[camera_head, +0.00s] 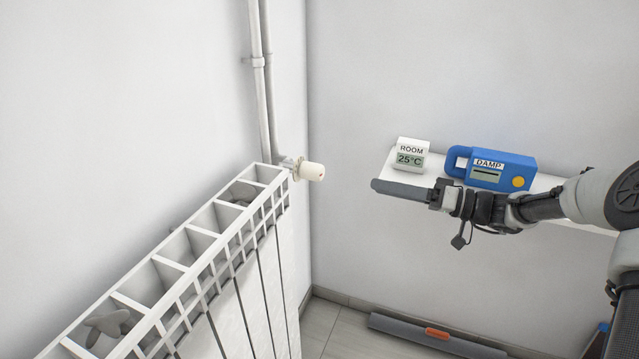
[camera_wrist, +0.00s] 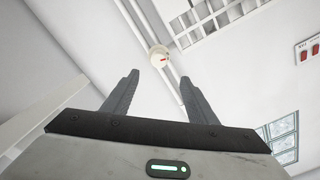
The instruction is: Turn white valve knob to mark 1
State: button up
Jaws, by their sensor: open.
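The white valve knob (camera_head: 312,171) sits at the far top end of the radiator, pointing right towards the corner, with a small red mark on its face. In the wrist view the knob (camera_wrist: 159,56) lies ahead, between the lines of my two fingers, with its red mark facing me. No numbers are readable. My gripper (camera_head: 378,187) is to the right of the knob and apart from it. In the wrist view my gripper (camera_wrist: 159,77) has its fingers spread, with nothing between them.
The white radiator (camera_head: 220,238) stands along the left wall, with pipes (camera_head: 262,85) rising behind the knob. Behind my gripper, a white shelf (camera_head: 543,184) holds a ROOM display (camera_head: 410,157) reading 25°C and a blue DAMP device (camera_head: 517,164). A grey bar (camera_head: 390,327) lies on the floor.

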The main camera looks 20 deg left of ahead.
aim_at(322, 174)
jog(key=a, duration=0.5)
jog(key=w+a+b, duration=0.1)
jog(key=a, duration=1.1)
jog(key=shift+w+a+b, duration=0.1)
jog(key=shift+w+b, duration=0.2)
jog(key=c, duration=1.1)
jog(key=shift+o, duration=0.2)
